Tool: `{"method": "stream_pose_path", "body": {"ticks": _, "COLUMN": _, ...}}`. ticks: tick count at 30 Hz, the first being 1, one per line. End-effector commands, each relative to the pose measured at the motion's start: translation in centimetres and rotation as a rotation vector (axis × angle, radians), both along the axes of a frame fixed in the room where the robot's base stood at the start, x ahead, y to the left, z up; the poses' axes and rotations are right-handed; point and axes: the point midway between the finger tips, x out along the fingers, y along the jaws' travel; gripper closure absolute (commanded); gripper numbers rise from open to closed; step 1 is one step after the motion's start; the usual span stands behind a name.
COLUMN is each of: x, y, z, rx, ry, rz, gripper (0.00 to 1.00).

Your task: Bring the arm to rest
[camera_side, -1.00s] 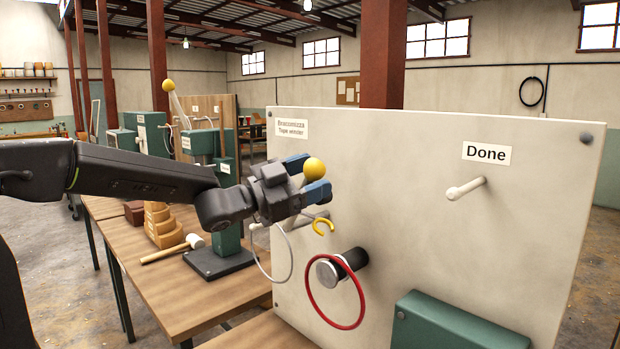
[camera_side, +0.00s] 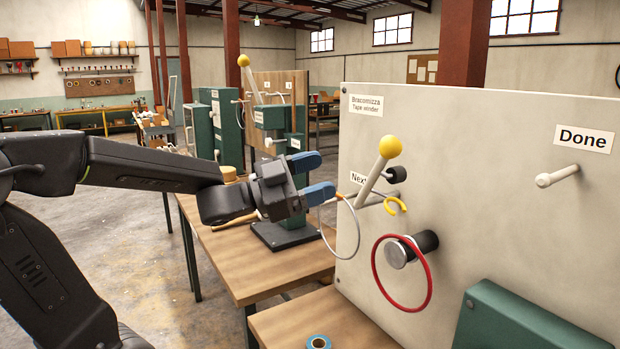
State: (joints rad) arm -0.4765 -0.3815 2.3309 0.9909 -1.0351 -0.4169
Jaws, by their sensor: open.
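My gripper (camera_side: 326,173) is open and empty, with its two blue fingers apart. It hangs in front of the left edge of a pale upright panel (camera_side: 495,235). A lever with a yellow ball knob (camera_side: 390,146) tilts up and right from the panel. The knob is to the right of my fingertips, clear of them. My arm reaches in from the left, nearly level.
A red ring (camera_side: 430,290) hangs around a dark roller (camera_side: 425,241) on the panel. A yellow hook (camera_side: 396,205) and a pale peg (camera_side: 556,176) under a "Done" sign (camera_side: 584,139) stick out. A wooden table (camera_side: 260,271) and a blue tape roll (camera_side: 318,342) are below.

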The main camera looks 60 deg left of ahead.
Motion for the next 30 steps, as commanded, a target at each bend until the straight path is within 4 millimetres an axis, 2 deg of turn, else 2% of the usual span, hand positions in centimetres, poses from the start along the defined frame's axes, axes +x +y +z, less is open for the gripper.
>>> {"method": "stream_pose_path", "body": {"ticks": 6, "x": -1.0, "y": 0.3, "z": -0.3, "rx": 0.0, "ry": 0.001, "rz": 0.0, "gripper": 0.34}}
{"method": "stream_pose_path", "body": {"ticks": 21, "x": -0.8, "y": 0.4, "z": -0.2, "rx": -0.004, "ry": 0.004, "rz": 0.015, "gripper": 0.34}}
{"method": "stream_pose_path", "body": {"ticks": 26, "x": -0.2, "y": 1.0, "z": -0.4, "rx": -0.037, "ry": 0.056, "rz": 0.15, "gripper": 0.34}}
{"method": "stream_pose_path", "body": {"ticks": 30, "x": 0.0, "y": 2.1, "z": -1.6, "rx": -0.103, "ry": 0.183, "rz": 0.344, "gripper": 0.34}}
